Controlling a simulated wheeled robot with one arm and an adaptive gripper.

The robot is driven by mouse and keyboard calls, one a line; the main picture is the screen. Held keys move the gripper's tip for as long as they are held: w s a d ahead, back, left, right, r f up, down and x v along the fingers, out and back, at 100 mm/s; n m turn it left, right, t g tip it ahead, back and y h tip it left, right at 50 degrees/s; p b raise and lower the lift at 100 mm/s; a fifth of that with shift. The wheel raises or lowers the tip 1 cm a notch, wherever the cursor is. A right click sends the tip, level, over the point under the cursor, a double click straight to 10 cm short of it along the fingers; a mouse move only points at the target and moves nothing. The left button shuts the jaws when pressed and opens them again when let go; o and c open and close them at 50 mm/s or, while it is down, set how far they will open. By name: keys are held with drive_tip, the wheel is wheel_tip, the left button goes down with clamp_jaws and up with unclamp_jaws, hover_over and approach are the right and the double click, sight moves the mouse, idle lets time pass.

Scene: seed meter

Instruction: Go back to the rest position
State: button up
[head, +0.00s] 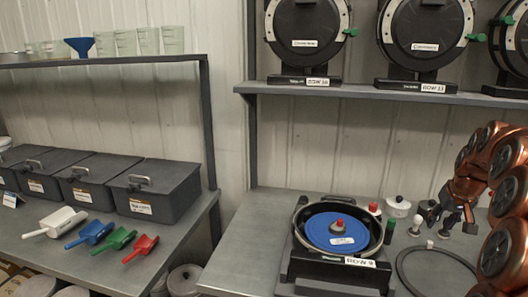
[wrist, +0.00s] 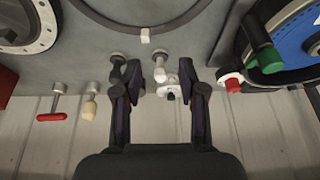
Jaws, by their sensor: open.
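My gripper (head: 457,222) is over the right part of the right bench, among small parts, at the end of my copper arm. In the wrist view its two dark fingers (wrist: 158,80) are apart. A white-headed knob (wrist: 160,68) shows between them, with a white part below it. I see nothing held. The seed meter (head: 300,218) with a blue disc (head: 322,236) and a red centre knob lies open on its black stand, left of my gripper. The stand carries a ROW 9 label. The rest position itself is not marked in either view.
A white pot (head: 397,206) stands near the gripper. A black ring (head: 402,272) lies in front. Closed meters (head: 308,38) stand on the shelf (head: 360,93) above. The left bench holds grey bins (head: 155,190) and coloured scoops (head: 90,233). A floor gap separates the benches.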

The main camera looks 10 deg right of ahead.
drive_tip(key=s+a, duration=0.3)
drive_tip(key=a, duration=0.5)
drive_tip(key=s+a+n+g+y, duration=0.1)
drive_tip(key=s+a, duration=0.2)
drive_tip(key=a, duration=0.5)
drive_tip(key=s+a+n+g+p, duration=0.1)
drive_tip(key=s+a, duration=0.2)
drive_tip(key=a, duration=0.5)
drive_tip(key=shift+s+f+y, duration=0.25)
drive_tip(key=shift+s+y, duration=0.05)
drive_tip(key=shift+s, duration=0.05)
drive_tip(key=s+a+f+g, duration=0.1)
drive_tip(key=s+a, duration=0.3)
drive_tip(key=s, duration=0.4)
drive_tip(key=s+a+f+n+g, duration=0.1)
drive_tip(key=s+a, duration=0.3)
drive_tip(key=s, duration=0.4)
drive_tip(key=s+a+f+g, duration=0.1)
drive_tip(key=s+a+f, duration=0.2)
drive_tip(key=s, duration=0.5)
drive_tip(key=shift+s+a+f+n+g+p, duration=0.15)
drive_tip(key=shift+a+f+n+g+p, duration=0.15)
drive_tip(key=shift+a+g+p, duration=0.25)
